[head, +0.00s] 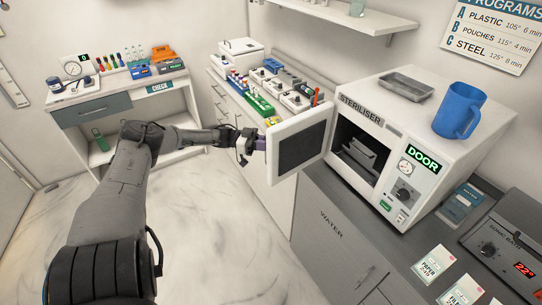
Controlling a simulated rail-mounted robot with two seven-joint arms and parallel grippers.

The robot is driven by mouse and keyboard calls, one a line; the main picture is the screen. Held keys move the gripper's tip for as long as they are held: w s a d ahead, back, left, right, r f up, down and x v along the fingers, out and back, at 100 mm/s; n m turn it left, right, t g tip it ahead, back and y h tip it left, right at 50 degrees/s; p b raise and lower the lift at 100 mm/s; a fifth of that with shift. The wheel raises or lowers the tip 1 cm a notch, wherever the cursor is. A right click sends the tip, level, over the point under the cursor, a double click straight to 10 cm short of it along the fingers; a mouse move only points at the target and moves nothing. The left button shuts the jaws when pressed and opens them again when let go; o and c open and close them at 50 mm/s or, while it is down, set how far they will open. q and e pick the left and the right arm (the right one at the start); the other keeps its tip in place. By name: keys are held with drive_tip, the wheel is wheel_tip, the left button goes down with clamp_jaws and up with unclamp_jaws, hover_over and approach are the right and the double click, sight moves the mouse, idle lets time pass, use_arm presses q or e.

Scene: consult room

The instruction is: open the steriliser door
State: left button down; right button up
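The steriliser (454,133) is a white box on the dark counter at the right. Its white door (319,111) with a dark window stands swung out to the left, so the dark chamber (344,150) is open to view. A metal tray or cassette (360,154) shows inside. A lit green "DOOR" sign is on the front panel above a dial. My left gripper (259,145) is at the door's outer left edge, with purple at its fingertips. The door hides the finger ends, and whether they grip anything is not clear. My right gripper is out of view.
A blue jug (459,110) and a grey tray (406,86) stand on top of the steriliser. Racks and small items crowd the counter (215,73) behind the door. A sonic bath (507,250) and cards lie at the lower right. The floor (220,235) at the left is clear.

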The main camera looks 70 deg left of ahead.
use_arm(q)
drive_tip(key=shift+w+a+b, duration=0.1)
drive_tip(key=shift+a+b, duration=1.5)
drive_tip(key=shift+a, duration=0.8)
drive_tip(key=c, duration=1.2)
unclamp_jaws()
drive_tip(key=shift+o, duration=0.2)
drive_tip(key=b+v, duration=0.1)
drive_tip(key=v, duration=1.2)
drive_tip(key=shift+s+a, duration=0.2)
drive_tip(key=shift+s, duration=0.15)
